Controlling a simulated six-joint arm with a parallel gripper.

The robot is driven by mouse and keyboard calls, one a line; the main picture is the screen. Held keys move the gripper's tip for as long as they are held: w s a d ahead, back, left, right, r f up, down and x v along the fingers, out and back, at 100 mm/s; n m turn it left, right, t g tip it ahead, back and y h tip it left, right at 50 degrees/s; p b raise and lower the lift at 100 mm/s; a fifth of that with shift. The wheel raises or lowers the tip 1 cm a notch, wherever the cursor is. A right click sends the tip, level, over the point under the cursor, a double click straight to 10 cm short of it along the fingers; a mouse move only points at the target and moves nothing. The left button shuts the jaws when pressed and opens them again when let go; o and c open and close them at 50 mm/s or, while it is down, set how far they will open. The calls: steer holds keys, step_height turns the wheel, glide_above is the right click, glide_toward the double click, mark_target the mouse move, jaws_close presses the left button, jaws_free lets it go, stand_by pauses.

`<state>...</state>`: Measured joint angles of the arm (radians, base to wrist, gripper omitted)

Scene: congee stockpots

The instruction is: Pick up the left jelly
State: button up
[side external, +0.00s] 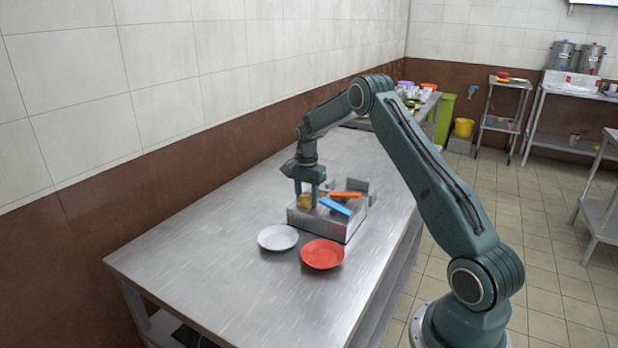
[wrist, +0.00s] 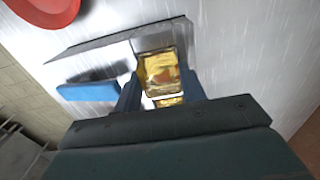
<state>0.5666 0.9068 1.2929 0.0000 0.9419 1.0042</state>
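A golden, translucent jelly (side external: 305,202) sits at the left end of a metal box-like stand (side external: 320,229). My gripper (side external: 307,199) points down over it, with one finger on each side. In the wrist view the jelly (wrist: 160,73) lies between the two blue-grey fingers of my gripper (wrist: 163,88), very near or touching both. I cannot tell whether they press on it. A smaller golden patch (wrist: 168,101) shows below it in the wrist view; I cannot tell if it is a second jelly or a reflection. The jelly's underside is hidden.
A blue bar (side external: 335,207) and an orange bar (side external: 346,195) lie right of my gripper; the blue bar also shows in the wrist view (wrist: 88,92). A white plate (side external: 278,237) and a red plate (side external: 322,254) stand in front. The metal table (side external: 200,270) is clear at the near left.

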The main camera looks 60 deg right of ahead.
mark_target(306, 196)
steer(key=shift+c, duration=0.5)
steer(key=shift+r, duration=0.15)
step_height(306, 196, up, 20)
stand_by(0.4)
stand_by(0.5)
